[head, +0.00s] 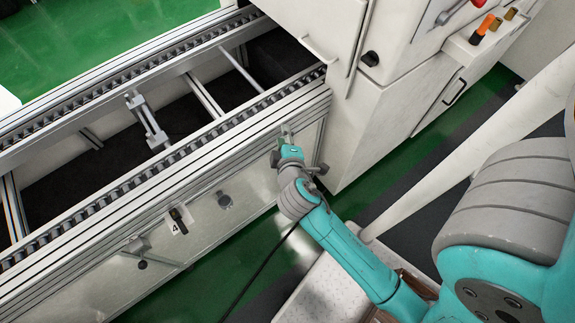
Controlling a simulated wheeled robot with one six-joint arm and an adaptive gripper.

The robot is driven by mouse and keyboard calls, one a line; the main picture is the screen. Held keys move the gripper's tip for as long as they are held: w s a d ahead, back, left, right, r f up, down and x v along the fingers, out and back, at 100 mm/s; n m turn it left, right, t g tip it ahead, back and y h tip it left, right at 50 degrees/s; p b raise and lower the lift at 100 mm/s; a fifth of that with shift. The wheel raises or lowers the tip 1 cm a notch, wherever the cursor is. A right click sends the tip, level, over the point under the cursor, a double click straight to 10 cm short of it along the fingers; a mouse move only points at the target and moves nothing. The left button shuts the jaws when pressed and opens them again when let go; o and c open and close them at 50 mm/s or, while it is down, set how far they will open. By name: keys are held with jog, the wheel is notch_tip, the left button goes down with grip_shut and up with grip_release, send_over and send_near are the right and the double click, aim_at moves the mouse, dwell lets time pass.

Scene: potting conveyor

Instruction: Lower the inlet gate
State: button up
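No part in view is clearly marked as the inlet gate. A grey metal crosspiece with an upright block (150,122) stands between the conveyor rails and may be part of a gate, but I cannot tell. A small dark lever (177,215) sits on the conveyor's near side by a label with the number 4. My gripper (286,132) is at the conveyor's near side panel, close to the corner beside the white cabinet. The arm's end hides most of its fingers. I cannot see whether it touches or holds anything.
The roller conveyor (130,180) runs diagonally across the left. A white cabinet (385,110) with handles and coloured knobs stands just right of my gripper. A dark round knob (224,200) and a bracket (137,246) stick out from the side panel. Green floor (245,255) shows below.

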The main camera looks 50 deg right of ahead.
jog(key=s+a+f+t+y, duration=0.2)
jog(key=s+a+f+y, duration=0.1)
jog(key=s+a, duration=0.4)
jog(key=shift+s+a+y, duration=0.25)
jog(key=shift+a+y, duration=0.15)
jog(key=shift+y, duration=0.4)
